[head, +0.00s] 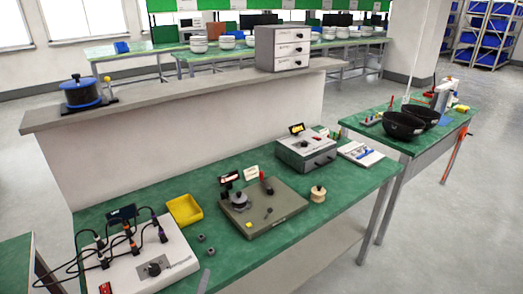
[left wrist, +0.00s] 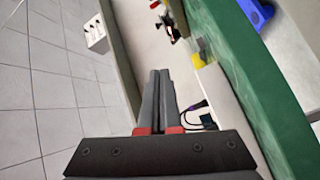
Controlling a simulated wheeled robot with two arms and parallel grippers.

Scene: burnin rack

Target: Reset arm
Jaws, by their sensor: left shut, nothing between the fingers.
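My left gripper (left wrist: 161,100) shows in the left wrist view with its two grey fingers together and nothing between them. In the head view only a grey tip of it (head: 203,281) shows at the bottom edge, in front of the green bench (head: 330,196). The rest of that arm is out of the picture. My right gripper is in neither view.
On the bench are a white box with cables (head: 150,262), a yellow tray (head: 184,209), an olive plate with fixtures (head: 264,208), a wooden knob piece (head: 318,194) and a grey instrument (head: 306,152). A raised shelf (head: 190,88) runs behind.

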